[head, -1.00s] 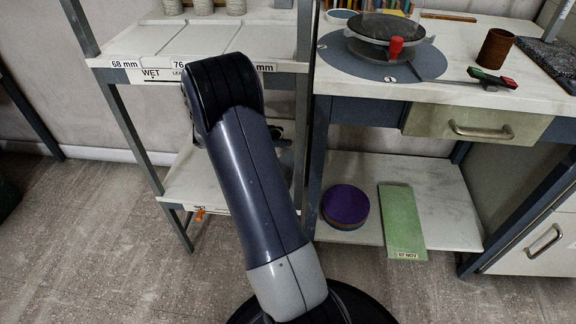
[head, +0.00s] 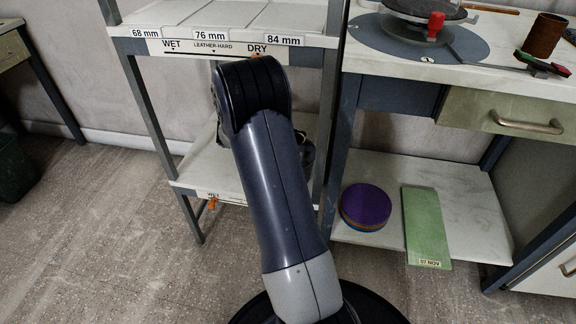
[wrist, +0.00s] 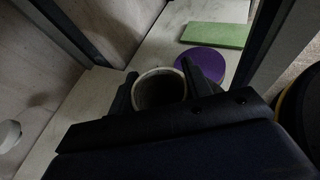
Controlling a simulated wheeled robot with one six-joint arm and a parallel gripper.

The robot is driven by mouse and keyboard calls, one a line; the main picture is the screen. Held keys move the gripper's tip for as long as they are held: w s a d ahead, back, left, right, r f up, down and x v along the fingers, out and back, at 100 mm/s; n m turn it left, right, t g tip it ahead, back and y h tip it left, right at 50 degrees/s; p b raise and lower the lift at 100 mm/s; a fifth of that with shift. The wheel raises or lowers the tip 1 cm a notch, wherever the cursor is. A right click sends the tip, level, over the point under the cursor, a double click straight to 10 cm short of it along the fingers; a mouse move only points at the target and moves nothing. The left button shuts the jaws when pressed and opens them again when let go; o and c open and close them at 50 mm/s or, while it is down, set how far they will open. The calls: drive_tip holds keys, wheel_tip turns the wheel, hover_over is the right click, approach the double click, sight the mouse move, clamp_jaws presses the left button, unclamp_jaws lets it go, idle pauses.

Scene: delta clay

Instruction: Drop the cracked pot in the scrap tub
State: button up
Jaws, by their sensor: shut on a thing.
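My gripper (wrist: 157,84) is shut on a pot (wrist: 160,90) in the wrist view. The pot's pale round rim and dark hollow inside show between the two fingers, with its mouth towards the camera. No crack can be made out. In the head view my own arm hides the pot and most of the gripper, in front of the shelf rack. A dark green tub (head: 14,168) stands on the floor at the far left, cut by the picture edge. I see no label on it.
The rack's lower board (head: 210,170) and post (head: 150,110) are close to my arm. A workbench with a drawer (head: 515,124) stands right; purple discs (head: 366,206) and a green slab (head: 426,225) lie on its lower shelf. Floor at left is clear.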

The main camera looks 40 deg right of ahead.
drive_tip(key=o, duration=1.1)
drive_tip(key=p+v, duration=0.4)
drive_tip(key=v, duration=0.7)
drive_tip(key=shift+s+d, duration=0.1)
drive_tip(key=b+x, duration=0.4)
drive_tip(key=x, duration=0.7)
drive_tip(key=shift+f, duration=0.25)
wheel_tip(320, 180, up, 3)
drive_tip(key=p, duration=0.2)
drive_tip(key=shift+p, duration=0.3)
drive_tip(key=shift+r+p, duration=1.35)
drive_tip(key=shift+p, duration=0.1)
